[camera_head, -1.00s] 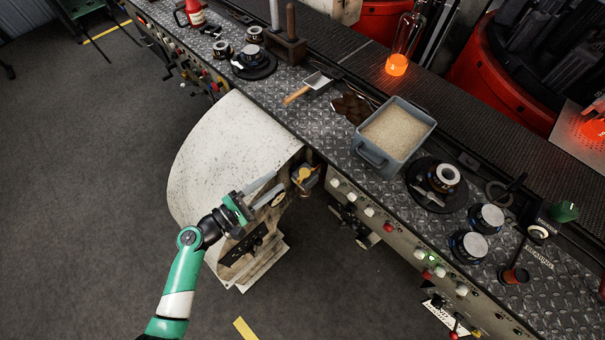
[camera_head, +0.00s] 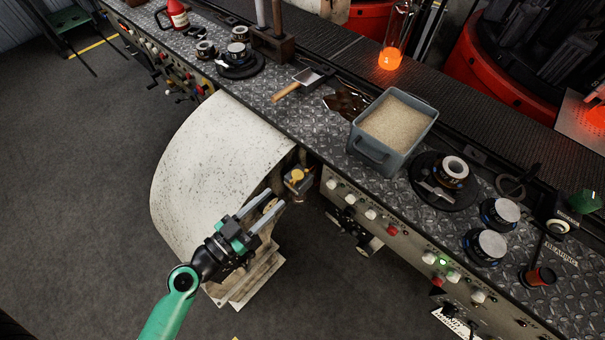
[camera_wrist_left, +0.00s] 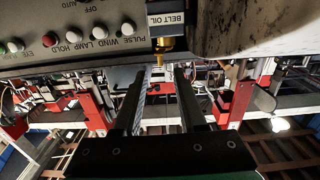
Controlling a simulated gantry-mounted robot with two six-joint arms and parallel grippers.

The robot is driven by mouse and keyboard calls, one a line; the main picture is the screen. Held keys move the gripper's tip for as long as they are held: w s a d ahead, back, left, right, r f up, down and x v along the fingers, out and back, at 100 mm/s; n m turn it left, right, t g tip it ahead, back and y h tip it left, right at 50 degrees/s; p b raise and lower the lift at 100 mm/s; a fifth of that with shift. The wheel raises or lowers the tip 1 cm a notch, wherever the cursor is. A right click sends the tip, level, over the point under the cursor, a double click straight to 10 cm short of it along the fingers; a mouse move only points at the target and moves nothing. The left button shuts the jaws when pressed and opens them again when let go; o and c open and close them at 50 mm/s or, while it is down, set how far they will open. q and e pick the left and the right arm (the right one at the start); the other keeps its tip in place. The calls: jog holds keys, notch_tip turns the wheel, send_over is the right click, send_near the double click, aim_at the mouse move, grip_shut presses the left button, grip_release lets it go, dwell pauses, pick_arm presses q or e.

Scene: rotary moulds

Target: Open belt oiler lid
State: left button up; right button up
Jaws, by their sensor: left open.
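The belt oiler (camera_head: 300,184) is a small grey box with a yellow top piece on the side of the machine, below the edge of the metal bench. I cannot tell whether its lid is open or shut. In the left wrist view a "BELT OIL" label (camera_wrist_left: 167,19) shows above a brass fitting (camera_wrist_left: 165,43). My left gripper (camera_head: 277,198) is open and empty, its fingers pointing at the oiler from the lower left, apart from it in the head view. In the wrist view the fingertips (camera_wrist_left: 161,76) lie below the brass fitting. My right gripper is out of view.
A white curved cover (camera_head: 215,150) stands left of the oiler. A control panel with knobs (camera_head: 370,214) runs to its right. A grey tub of sand (camera_head: 362,158) and several round moulds sit on the bench. The floor (camera_head: 80,200) at left is clear.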

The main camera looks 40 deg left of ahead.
aim_at(292, 181)
pick_arm(q)
jog(key=w+p, duration=0.1)
jog(key=w, duration=0.4)
jog(key=w+p, duration=0.1)
jog(key=w, duration=0.4)
jog(key=shift+a+r+p, duration=0.1)
jog(key=shift+a+p, duration=0.1)
jog(key=shift+p, duration=0.1)
jog(key=shift+w, duration=0.4)
grip_shut()
